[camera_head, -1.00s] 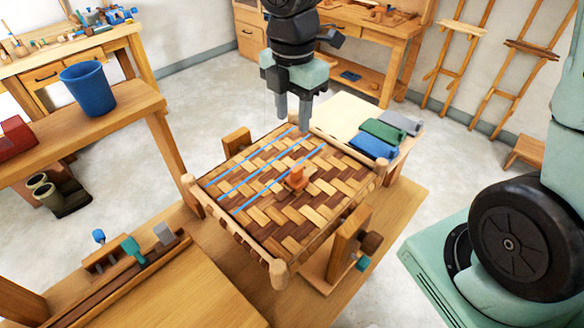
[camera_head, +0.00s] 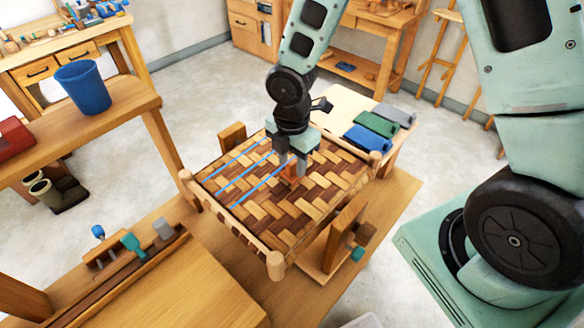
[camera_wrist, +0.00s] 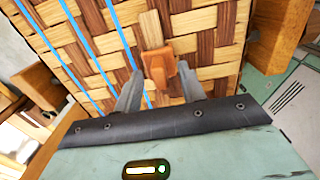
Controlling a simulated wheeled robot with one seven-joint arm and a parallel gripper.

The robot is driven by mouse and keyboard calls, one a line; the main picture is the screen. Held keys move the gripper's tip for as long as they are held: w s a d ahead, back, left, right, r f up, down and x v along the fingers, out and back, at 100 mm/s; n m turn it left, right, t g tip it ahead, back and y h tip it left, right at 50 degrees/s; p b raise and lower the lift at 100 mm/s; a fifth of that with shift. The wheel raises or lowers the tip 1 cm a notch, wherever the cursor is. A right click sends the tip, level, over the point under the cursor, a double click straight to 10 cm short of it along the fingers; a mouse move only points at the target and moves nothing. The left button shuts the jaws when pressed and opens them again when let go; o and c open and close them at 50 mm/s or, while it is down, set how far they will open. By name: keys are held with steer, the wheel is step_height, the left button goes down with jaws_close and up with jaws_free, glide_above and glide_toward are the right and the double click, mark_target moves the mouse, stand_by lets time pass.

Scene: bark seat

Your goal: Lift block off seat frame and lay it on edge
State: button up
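A small orange block (camera_head: 289,179) sits on the woven seat (camera_head: 262,214), near its middle. The wooden seat frame (camera_head: 275,266) surrounds the brown and tan weave, with blue strips on the left part. My gripper (camera_head: 291,168) is lowered over the block and partly hides it. In the wrist view, the block (camera_wrist: 158,67) lies between the two grey fingers of my gripper (camera_wrist: 158,72). The fingers are apart, one on each side, with small gaps beside the block. I cannot tell how high the fingertips are above the weave.
Blue, green and grey rolls (camera_head: 376,126) lie on a board behind the seat at right. A wooden upright (camera_head: 342,236) stands in front right. A blue bin (camera_head: 83,88) stands on the left bench. The wooden bench top (camera_head: 185,285) in front is partly clear.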

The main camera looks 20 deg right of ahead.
steer(key=shift+f, duration=0.5)
jaws_close()
steer(key=shift+r, duration=0.1)
